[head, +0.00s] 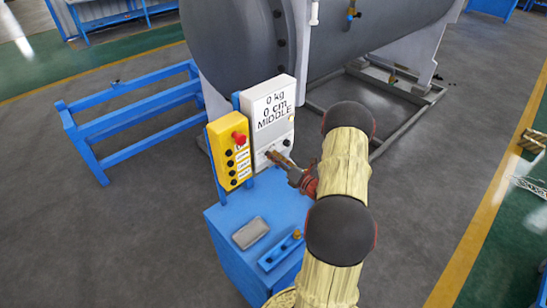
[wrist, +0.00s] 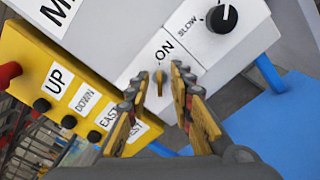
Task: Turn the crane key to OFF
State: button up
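No OFF label shows. My gripper (wrist: 161,72) is open, with one finger on each side of the key in the picture. I cannot tell whether either finger touches it. In the head view my gripper (head: 277,160) is at the lower part of the white control box (head: 271,108), and the key is hidden there.
A yellow button box (head: 229,150) with a red button is beside the control box on the left. A black SLOW dial (wrist: 222,18) is right of the key. Below is a blue stand (head: 237,220) bearing a grey block (head: 251,233). A large grey shell (head: 235,45) stands behind.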

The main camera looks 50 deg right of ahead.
jog(key=shift+c, duration=1.2)
grip_shut()
